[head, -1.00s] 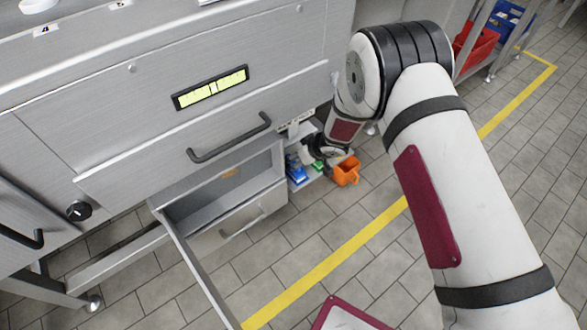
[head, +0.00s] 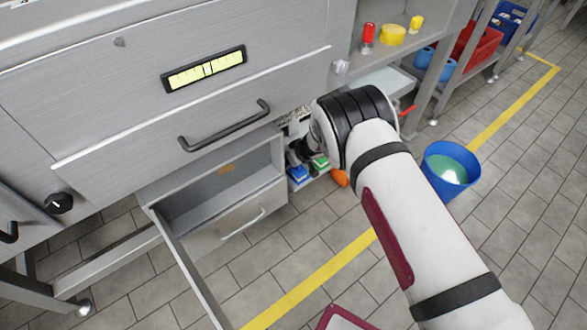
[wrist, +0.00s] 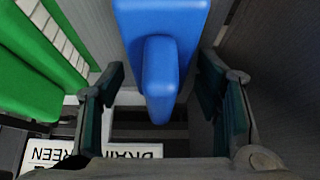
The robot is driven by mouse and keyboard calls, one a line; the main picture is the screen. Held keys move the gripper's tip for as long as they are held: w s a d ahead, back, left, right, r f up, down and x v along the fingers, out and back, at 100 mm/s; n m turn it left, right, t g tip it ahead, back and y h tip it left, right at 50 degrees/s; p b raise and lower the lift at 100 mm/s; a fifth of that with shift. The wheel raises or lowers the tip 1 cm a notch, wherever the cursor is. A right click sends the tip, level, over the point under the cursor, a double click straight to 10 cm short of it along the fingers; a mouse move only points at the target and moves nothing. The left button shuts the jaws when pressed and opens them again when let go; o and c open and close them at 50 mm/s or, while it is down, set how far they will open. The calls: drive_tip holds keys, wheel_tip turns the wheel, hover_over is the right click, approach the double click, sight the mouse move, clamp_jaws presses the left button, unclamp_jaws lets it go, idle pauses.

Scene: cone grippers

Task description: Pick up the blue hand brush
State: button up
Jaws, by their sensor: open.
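The blue hand brush (head: 297,173) is on the low shelf beside the open drawer in the head view. In the wrist view the blue hand brush (wrist: 162,75) fills the upper middle, its rounded handle pointing down the picture. My gripper (wrist: 162,95) is open, with one dark finger on each side of the brush's handle. Gaps show between the handle and both fingers. In the head view my gripper is mostly hidden behind my wrist, close to the brush.
A green brush (wrist: 40,60) with white bristles lies just left of the gripper in the wrist view. The open drawer (head: 240,205) is left of the shelf. An orange object (head: 340,177) and a blue bucket (head: 432,178) stand to the right. A label (wrist: 45,150) is below the gripper.

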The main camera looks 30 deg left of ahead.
drive_tip(key=shift+a, duration=0.1)
drive_tip(key=c, duration=1.3)
drive_tip(key=shift+r+p, duration=0.6)
drive_tip(key=shift+r, duration=0.2)
wheel_tip(320, 180, up, 2)
drive_tip(key=shift+r+p, duration=0.2)
drive_tip(key=shift+p, duration=0.6)
drive_tip(key=s+d+p, duration=0.1)
drive_tip(key=s+d, duration=0.2)
drive_tip(key=d, duration=0.1)
drive_tip(key=s+d+p, duration=0.1)
drive_tip(key=s+d, duration=0.2)
drive_tip(key=d, duration=0.1)
drive_tip(key=s+d+r+p, duration=0.1)
drive_tip(key=s+d, duration=0.2)
drive_tip(key=d, duration=0.1)
drive_tip(key=shift+s+d, duration=0.3)
drive_tip(key=shift+d, duration=0.1)
